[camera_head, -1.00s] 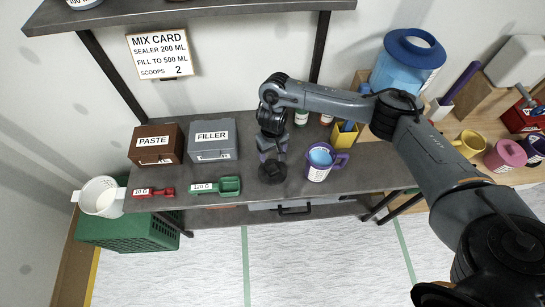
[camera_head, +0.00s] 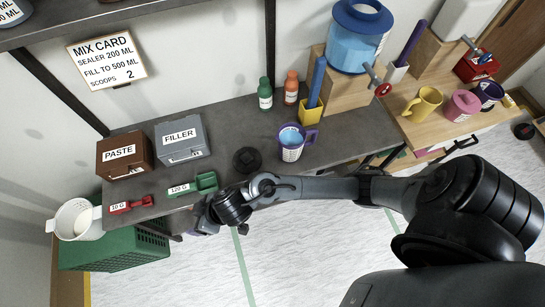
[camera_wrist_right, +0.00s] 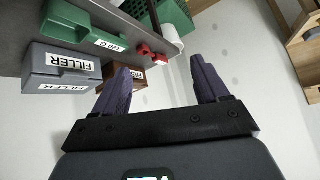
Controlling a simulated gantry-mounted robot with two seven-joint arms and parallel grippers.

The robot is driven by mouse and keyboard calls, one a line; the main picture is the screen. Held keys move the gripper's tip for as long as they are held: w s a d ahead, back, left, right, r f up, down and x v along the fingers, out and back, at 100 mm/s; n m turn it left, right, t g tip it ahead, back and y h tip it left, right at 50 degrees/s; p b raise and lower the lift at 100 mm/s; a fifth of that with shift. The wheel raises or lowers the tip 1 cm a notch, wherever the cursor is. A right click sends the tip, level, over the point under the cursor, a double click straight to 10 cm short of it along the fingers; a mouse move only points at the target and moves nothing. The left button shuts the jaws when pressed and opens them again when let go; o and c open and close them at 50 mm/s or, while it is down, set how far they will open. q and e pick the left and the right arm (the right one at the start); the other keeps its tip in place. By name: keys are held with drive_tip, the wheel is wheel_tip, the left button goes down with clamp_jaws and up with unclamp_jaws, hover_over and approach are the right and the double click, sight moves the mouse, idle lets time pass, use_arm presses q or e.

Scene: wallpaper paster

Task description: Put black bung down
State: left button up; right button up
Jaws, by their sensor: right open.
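The black bung (camera_head: 247,160) sits on the grey bench top, between the green 120 G scoop (camera_head: 194,186) and the purple mug (camera_head: 291,142). My right gripper (camera_head: 192,230) is at the bench's front edge, below and left of the bung and apart from it. In the right wrist view its two purple fingers (camera_wrist_right: 161,78) are spread with nothing between them. The bung does not show in that view. My left gripper is not in view.
The filler box (camera_head: 182,141), paste box (camera_head: 125,156) and red 10 G scoop (camera_head: 132,205) are on the bench's left. A white jug (camera_head: 76,220) and green crate (camera_head: 115,250) are at the left end. A yellow holder (camera_head: 311,112) and two bottles stand behind the mug.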

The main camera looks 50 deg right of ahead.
drive_tip(key=s+d+r+m+g+h, duration=0.1)
drive_tip(key=s+d+m+g+h, duration=0.2)
drive_tip(key=s+d, duration=1.3)
drive_tip(key=shift+s+d+h, duration=0.2)
drive_tip(key=shift+d+h, duration=0.5)
drive_tip(key=shift+d, duration=0.25)
wheel_tip(320, 180, up, 10)
drive_tip(key=p, duration=0.9)
drive_tip(key=shift+f, duration=0.2)
drive_tip(key=shift+f, duration=0.1)
